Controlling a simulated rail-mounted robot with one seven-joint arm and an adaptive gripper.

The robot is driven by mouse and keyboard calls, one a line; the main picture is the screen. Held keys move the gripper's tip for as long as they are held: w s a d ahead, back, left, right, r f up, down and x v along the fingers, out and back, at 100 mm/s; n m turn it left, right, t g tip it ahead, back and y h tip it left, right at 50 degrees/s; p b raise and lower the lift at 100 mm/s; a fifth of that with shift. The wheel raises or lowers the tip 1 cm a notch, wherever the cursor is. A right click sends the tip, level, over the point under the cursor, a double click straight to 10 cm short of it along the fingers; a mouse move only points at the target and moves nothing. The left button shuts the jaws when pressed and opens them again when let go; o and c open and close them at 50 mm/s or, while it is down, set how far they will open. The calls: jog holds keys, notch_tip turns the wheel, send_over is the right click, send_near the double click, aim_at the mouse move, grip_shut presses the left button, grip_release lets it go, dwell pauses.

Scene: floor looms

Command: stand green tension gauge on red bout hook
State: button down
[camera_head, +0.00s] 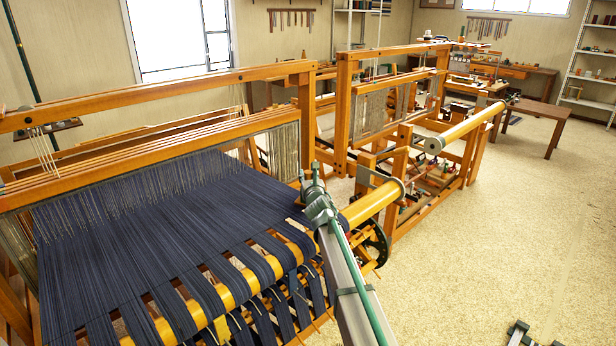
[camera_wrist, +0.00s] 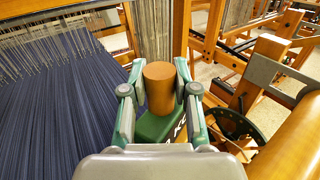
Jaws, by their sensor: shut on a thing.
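The green tension gauge (camera_wrist: 160,126) shows in the wrist view as a green body with white letters, with a brown cylinder rising from it. My gripper (camera_wrist: 160,90) is shut on it, with a finger on each side. The gauge's lower part is hidden behind the gripper housing. In the camera_head view my gripper (camera_head: 313,180) is beside the right edge of the dark warp, and the gauge cannot be made out clearly there. I cannot pick out the red bout hook for certain in either view.
A loom with dark blue warp (camera_head: 170,220) fills the left. A wooden roller (camera_head: 370,204) and black wheel (camera_head: 376,245) lie right of my gripper. A second loom (camera_head: 395,95) stands behind, small coloured items (camera_head: 430,182) in its base. The floor (camera_head: 520,220) at right is open.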

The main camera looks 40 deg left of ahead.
jog(key=shift+f, duration=0.3)
jog(key=c, duration=0.8)
grip_release()
jog(key=shift+s+d, duration=0.1)
